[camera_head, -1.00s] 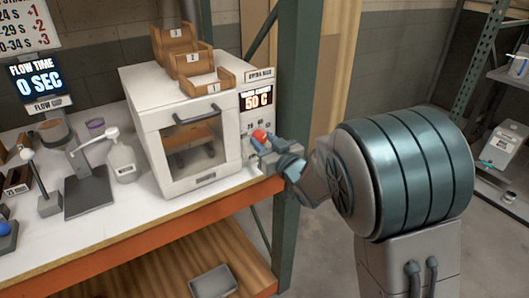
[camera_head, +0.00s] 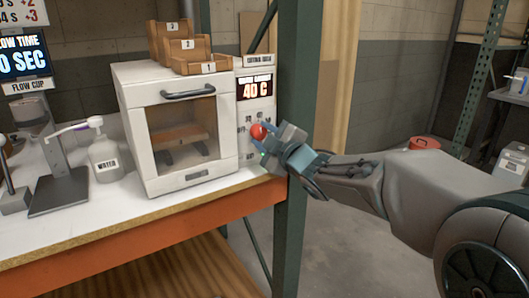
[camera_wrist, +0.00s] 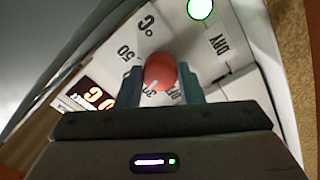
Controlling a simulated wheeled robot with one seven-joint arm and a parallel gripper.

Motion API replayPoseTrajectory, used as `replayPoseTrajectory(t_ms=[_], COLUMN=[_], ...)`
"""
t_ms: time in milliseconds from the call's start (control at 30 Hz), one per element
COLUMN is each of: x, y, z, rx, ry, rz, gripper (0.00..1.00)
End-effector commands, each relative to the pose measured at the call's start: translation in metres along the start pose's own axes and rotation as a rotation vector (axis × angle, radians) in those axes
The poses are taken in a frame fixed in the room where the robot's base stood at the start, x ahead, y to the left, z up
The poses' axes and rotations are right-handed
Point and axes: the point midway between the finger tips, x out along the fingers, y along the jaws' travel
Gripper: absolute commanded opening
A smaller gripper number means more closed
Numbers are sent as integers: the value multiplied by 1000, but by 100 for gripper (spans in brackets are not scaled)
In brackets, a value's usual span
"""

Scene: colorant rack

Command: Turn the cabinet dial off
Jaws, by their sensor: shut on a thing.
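The white cabinet (camera_head: 160,165) stands on the bench with its windowed door closed. Its red dial (camera_head: 258,131) is on the control panel at the right of the door, and a display (camera_head: 255,88) above it reads 40 C. My gripper (camera_head: 265,140) reaches in from the right and is shut on the dial. In the wrist view the red dial (camera_wrist: 160,72) sits between the two fingers of my gripper (camera_wrist: 160,88). A white mark on the dial points down and left, near a partly hidden "30". Labels "50", "°C" and "DRY" surround it; the off label cannot be made out.
A green post (camera_head: 290,160) stands close beside the cabinet, behind my gripper. Wooden step trays (camera_head: 190,50) sit on the cabinet. A water bottle (camera_head: 104,158) and a flow cup stand (camera_head: 60,180) are at the left. A green light (camera_wrist: 200,8) shows on the panel.

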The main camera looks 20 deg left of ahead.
Motion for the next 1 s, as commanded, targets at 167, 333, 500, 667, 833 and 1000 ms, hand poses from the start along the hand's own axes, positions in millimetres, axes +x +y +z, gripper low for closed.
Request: replayPoseTrajectory(t_ms=[167,333,500,667,833,1000], x=[0,0,0,0,0,0], y=[-4,-3,-3,-2,-1,-1], z=[4,3,3,2,2,1], rx=[-169,-331,-492,-643,-794,-923], ry=[5,10,14,17,22,25], rz=[2,1,-1,-2,-3,-5], gripper=[11,11,11,11,11,11])
